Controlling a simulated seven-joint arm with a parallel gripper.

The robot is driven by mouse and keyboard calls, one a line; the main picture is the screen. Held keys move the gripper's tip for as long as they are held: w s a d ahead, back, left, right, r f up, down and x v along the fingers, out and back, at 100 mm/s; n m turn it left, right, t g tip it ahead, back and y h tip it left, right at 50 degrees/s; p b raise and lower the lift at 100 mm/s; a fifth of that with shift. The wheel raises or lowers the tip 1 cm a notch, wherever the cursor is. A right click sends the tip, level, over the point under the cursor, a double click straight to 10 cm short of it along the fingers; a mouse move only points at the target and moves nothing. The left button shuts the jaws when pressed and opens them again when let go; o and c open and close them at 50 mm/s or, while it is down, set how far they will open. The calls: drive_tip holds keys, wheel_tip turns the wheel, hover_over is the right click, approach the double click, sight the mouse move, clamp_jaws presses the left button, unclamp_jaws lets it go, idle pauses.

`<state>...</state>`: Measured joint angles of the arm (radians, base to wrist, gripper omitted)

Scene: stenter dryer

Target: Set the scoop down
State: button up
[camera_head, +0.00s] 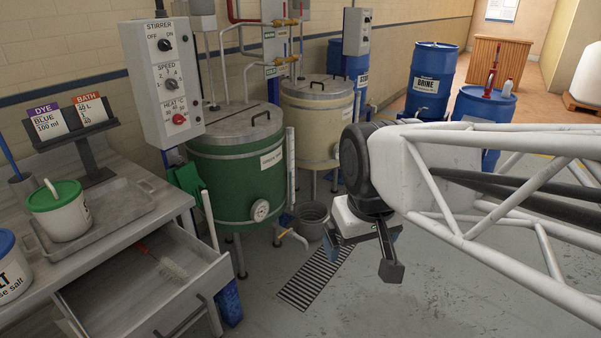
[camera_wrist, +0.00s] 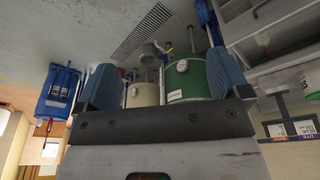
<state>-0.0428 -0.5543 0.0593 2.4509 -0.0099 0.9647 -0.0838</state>
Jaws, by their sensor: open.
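My gripper (camera_head: 364,256) hangs over the floor right of the green vat, with its fingers spread. The wrist view shows its two blue fingers (camera_wrist: 166,85) wide apart, with no object held between them. I cannot identify a scoop for certain. A short white handle (camera_head: 50,187) sticks up through the green lid of a white tub (camera_head: 64,218) on the left bench; whether it belongs to the scoop is hidden. My gripper is well away from this tub.
The open drawer (camera_head: 132,300) below holds a red-handled brush (camera_head: 163,262). A green vat (camera_head: 238,160), a cream vat (camera_head: 318,118) and a grey bucket (camera_head: 312,218) stand behind. Floor at front right is clear.

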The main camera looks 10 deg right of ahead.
drive_tip(key=shift+m, duration=0.9)
drive_tip(key=s+f, duration=0.1)
drive_tip(key=s+d+f, duration=0.1)
drive_tip(key=s, duration=0.1)
drive_tip(key=s+f, duration=0.1)
drive_tip(key=shift+s+d, duration=0.25)
drive_tip(key=shift+d, duration=0.1)
drive_tip(key=shift+c, duration=0.3)
drive_tip(key=c, duration=1.1)
